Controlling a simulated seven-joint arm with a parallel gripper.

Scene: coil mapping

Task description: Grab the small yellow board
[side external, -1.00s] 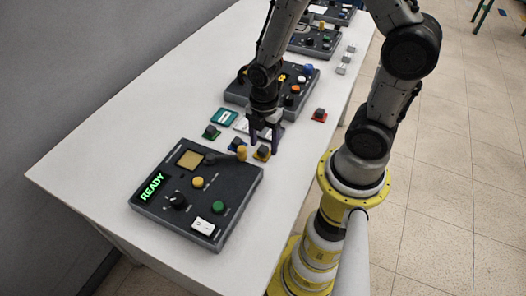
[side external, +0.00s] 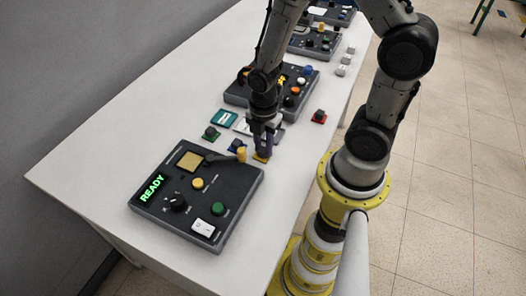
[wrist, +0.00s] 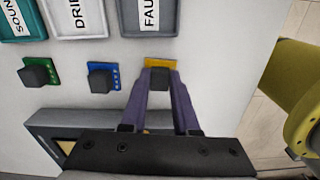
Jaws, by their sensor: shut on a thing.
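The small yellow board (side external: 261,157) lies on the white table, just beyond the right corner of the near READY panel. In the wrist view the yellow board (wrist: 162,62) shows at the fingertips, with a dark block on top of it. My gripper (side external: 266,143) points down over it, and its purple fingers (wrist: 160,80) are shut on the dark block of the board. The fingers hide part of the block. The board appears to rest on the table.
A blue board (wrist: 103,77) and a green board (wrist: 39,74) with dark blocks lie to the left. A red board (side external: 319,117) lies to the right. The READY panel (side external: 197,193) is in front, another panel (side external: 235,95) behind. Labelled tiles (wrist: 75,17) lie beyond the boards.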

